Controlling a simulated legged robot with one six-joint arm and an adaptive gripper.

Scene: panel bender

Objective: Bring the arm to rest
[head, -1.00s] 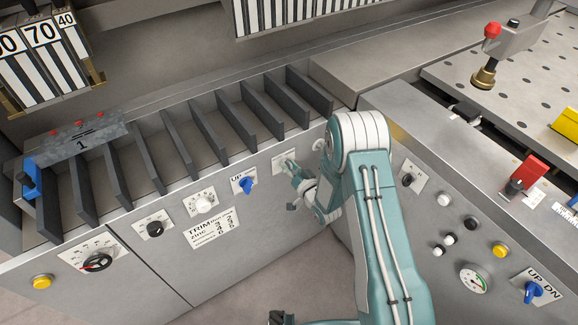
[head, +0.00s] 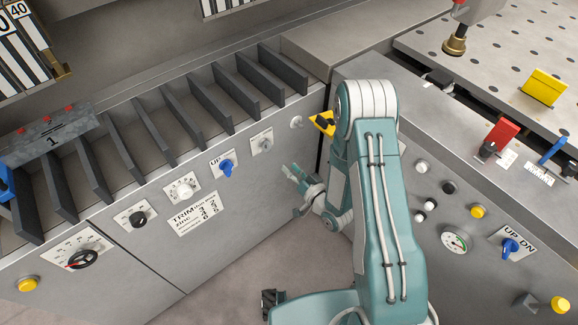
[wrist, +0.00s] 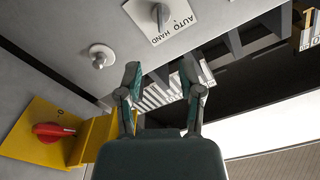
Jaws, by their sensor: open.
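My gripper (head: 297,179) is at the end of my teal arm, in front of the grey front panel (head: 235,225) and apart from it. In the wrist view my gripper (wrist: 163,80) has its two fingers spread, with nothing between them. The AUTO/HAND selector (wrist: 160,15) is ahead of the fingers; in the head view this selector (head: 264,143) is up and left of my gripper. A round pale knob (wrist: 101,56) is beside it. A red rotary switch on a yellow plate (wrist: 30,138) is at the lower left of the wrist view.
Dark upright dividers (head: 187,112) line the shelf above the panel. A blue UP knob (head: 226,167) and several dials are left of my gripper. The right console carries a gauge (head: 454,241) and buttons. Open floor (head: 225,288) lies below my gripper.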

